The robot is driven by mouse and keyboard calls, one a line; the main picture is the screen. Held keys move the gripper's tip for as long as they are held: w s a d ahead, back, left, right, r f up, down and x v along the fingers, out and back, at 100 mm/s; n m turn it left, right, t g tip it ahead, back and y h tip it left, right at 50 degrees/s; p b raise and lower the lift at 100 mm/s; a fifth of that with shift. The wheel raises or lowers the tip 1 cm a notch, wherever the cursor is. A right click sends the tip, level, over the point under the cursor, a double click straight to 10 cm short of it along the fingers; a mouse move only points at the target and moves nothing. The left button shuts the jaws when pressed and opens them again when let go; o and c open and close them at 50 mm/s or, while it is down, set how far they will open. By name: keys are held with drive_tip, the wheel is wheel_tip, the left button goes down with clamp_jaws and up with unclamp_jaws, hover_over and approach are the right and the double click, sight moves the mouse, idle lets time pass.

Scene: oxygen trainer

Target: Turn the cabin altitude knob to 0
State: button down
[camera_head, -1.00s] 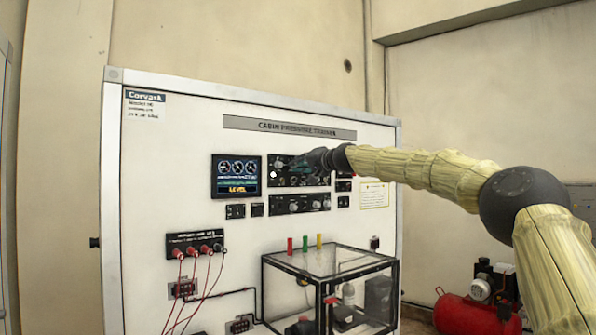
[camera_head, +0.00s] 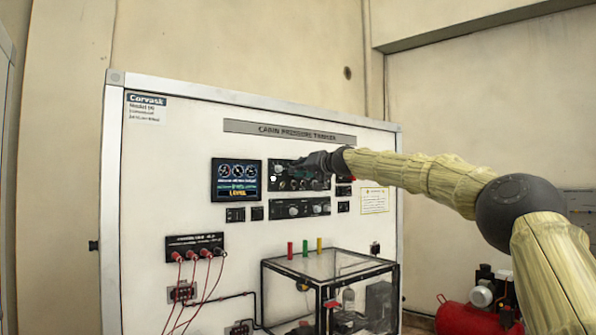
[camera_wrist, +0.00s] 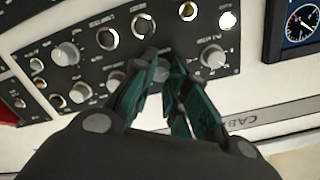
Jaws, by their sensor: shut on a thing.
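My gripper (camera_head: 300,162) is at the upper black control panel (camera_head: 277,184) of the cabin pressure trainer in the head view. In the wrist view, which shows the panel upside down, my two dark green fingers (camera_wrist: 160,62) are closed around a small grey knob (camera_wrist: 150,53) on the panel. The fingers hide most of this knob, and its pointer and label cannot be read. A larger silver knob (camera_wrist: 213,56) with a dial scale sits to the right of the fingers, apart from them. I cannot tell from lettering which knob is cabin altitude.
A gauge display (camera_head: 237,180) is left of the panel. A second knob panel (camera_head: 300,208) is below. A clear case (camera_head: 333,262) juts out lower down.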

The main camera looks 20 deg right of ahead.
drive_tip(key=shift+f, duration=0.4)
drive_tip(key=c, duration=1.6)
unclamp_jaws()
drive_tip(key=shift+o, duration=1.2)
drive_tip(key=shift+r, duration=0.15)
drive_tip(key=shift+r, duration=0.1)
drive_tip(key=shift+s, duration=0.1)
drive_tip(key=v, duration=1.1)
drive_tip(key=shift+s+d, duration=0.2)
drive_tip(key=shift+s, duration=0.15)
